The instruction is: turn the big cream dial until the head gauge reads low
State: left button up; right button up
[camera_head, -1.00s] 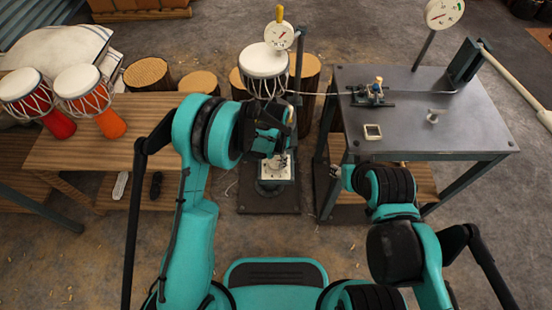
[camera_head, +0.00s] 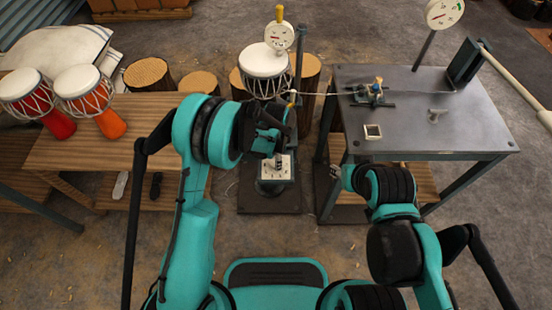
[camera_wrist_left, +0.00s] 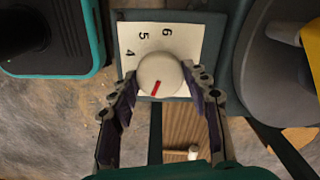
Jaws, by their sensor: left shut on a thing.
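The big cream dial (camera_wrist_left: 160,74) is a round knob with a red mark, on a pale plate (camera_wrist_left: 188,38) printed with numbers. In the left wrist view the mark points down and slightly left. My left gripper (camera_wrist_left: 160,82) has a finger on each side of the dial and is shut on it. In the head view the left gripper (camera_head: 277,160) hides most of the dial above its plate (camera_head: 280,174). A round white gauge (camera_head: 279,36) stands over a white-headed drum (camera_head: 263,62); its reading is too small to tell. My right gripper (camera_head: 336,172) is beside the metal table, its fingers unclear.
The grey metal table (camera_head: 450,125) at the right holds a clamp-like device (camera_head: 372,93), a small square frame (camera_head: 373,131) and a second gauge (camera_head: 444,13) on a post. Two drums (camera_head: 105,118) lean on the wooden bench (camera_head: 80,150) at the left. Log stumps (camera_head: 148,76) stand behind.

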pick_arm(q)
jog(key=shift+m, duration=0.8)
jog(key=o, duration=1.2)
jog(key=shift+c, duration=0.2)
notch_tip(320, 180, up, 12)
